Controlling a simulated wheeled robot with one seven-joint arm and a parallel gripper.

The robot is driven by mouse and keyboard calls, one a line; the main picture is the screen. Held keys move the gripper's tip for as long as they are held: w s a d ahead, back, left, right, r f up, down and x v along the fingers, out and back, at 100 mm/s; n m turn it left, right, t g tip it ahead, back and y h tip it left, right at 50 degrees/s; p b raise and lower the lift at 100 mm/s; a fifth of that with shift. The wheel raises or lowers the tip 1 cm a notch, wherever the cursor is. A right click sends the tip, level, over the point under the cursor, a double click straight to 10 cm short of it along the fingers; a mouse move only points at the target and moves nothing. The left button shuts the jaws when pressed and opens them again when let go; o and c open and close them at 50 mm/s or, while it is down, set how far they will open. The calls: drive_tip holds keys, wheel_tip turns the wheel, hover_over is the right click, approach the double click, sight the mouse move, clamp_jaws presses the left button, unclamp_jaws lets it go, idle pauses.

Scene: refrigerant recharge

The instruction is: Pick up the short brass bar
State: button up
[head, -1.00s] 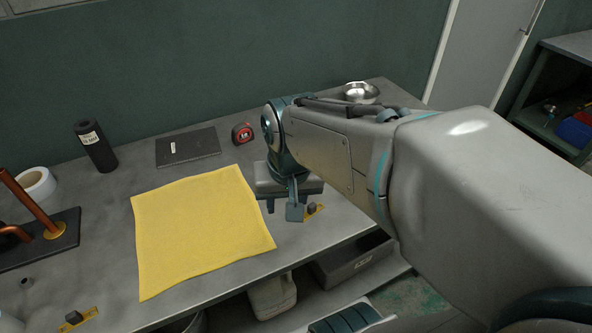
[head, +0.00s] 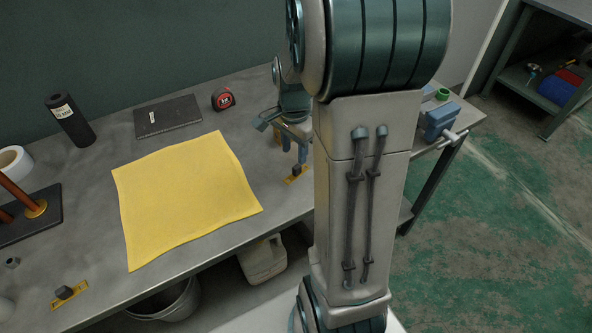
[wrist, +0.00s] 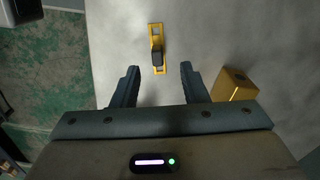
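The short brass bar (wrist: 156,29) is a flat yellow strip with slots and a dark grip block (wrist: 157,58) at its middle. It lies on the grey bench; in the head view it shows (head: 290,180) just below my gripper (head: 297,156), beside my arm. In the wrist view my gripper (wrist: 158,76) is open and empty. Its two fingers point towards the bar, and the dark block lies just beyond the fingertips, between their lines. I cannot tell the height of the fingertips above the bench.
A brass-coloured block (wrist: 236,84) is just right of the right finger in the wrist view. A yellow cloth (head: 185,195) lies left of the bar. A similar strip with a dark block (head: 70,294) lies at lower left. A tape measure (head: 223,99) and dark plate (head: 168,116) are behind.

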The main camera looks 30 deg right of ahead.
sight(297, 166)
drive_tip(key=shift+s+d+f, duration=0.1)
drive_tip(key=shift+d+f, duration=0.05)
drive_tip(key=shift+f, duration=1.55)
drive_tip(key=shift+d+f, duration=0.15)
drive_tip(key=shift+f, duration=1.55)
clamp_jaws()
